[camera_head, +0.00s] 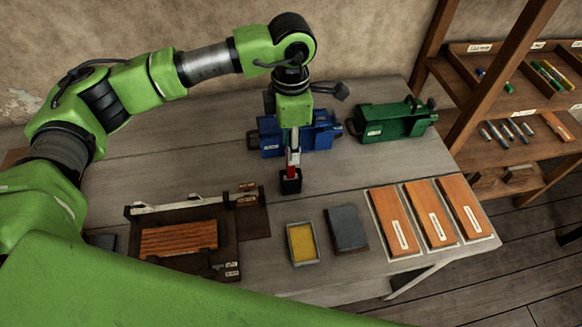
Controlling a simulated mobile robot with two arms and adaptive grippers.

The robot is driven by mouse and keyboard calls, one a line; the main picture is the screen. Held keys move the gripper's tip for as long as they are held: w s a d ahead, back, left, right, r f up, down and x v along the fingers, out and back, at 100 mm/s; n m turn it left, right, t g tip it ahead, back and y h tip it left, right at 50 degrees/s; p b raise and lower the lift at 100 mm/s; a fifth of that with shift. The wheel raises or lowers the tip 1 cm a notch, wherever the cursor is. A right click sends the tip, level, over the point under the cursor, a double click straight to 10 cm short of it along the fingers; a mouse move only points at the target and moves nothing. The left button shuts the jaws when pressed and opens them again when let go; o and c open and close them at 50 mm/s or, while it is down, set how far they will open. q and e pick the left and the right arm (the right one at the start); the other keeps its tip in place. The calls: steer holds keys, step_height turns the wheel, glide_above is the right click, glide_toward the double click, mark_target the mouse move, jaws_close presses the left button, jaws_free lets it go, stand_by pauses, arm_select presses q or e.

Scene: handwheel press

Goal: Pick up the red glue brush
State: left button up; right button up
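The red glue brush (293,171) is upright, its lower end in or just in front of a small black holder (291,185) on the table. My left gripper (293,147) points straight down directly over it, with its fingertips at the brush's upper part. The gripper is small and seen narrow, so I cannot tell whether the fingers are closed on the brush. My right gripper is out of view.
Blue (325,133) and green (394,120) tool bodies stand behind. A dark press-like frame with a wooden block (180,239) is left. A yellow-filled tray (302,244), a grey block (346,230) and orange-brown boards (431,213) lie in front. Shelves (510,100) stand right.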

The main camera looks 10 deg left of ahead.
mark_target(290, 170)
arm_select(q)
step_height(290, 170, down, 3)
steer(key=shift+f+p, duration=0.1)
steer(key=shift+p, duration=0.35)
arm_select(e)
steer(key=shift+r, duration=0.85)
arm_select(q)
steer(key=shift+c, duration=0.5)
jaws_close()
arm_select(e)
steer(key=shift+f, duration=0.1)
